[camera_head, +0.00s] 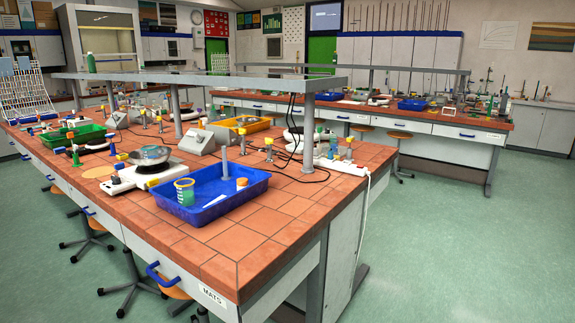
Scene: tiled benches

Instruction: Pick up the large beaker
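A clear beaker (185,193) with a yellowish band near its top and a blue-green look stands upright in the left part of a blue tray (232,205). The tray lies on the near end of the tiled bench. No other clear beaker stands out nearby, so I cannot tell its size by comparison. Neither of my grippers shows in this view.
The tray also holds a grey upright cylinder (225,163), a small orange-topped item (241,183) and a white flat piece. A balance (150,176) with a metal bowl (150,155) stands left of it. A raised shelf (190,77) spans the bench. Tiles in front are clear.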

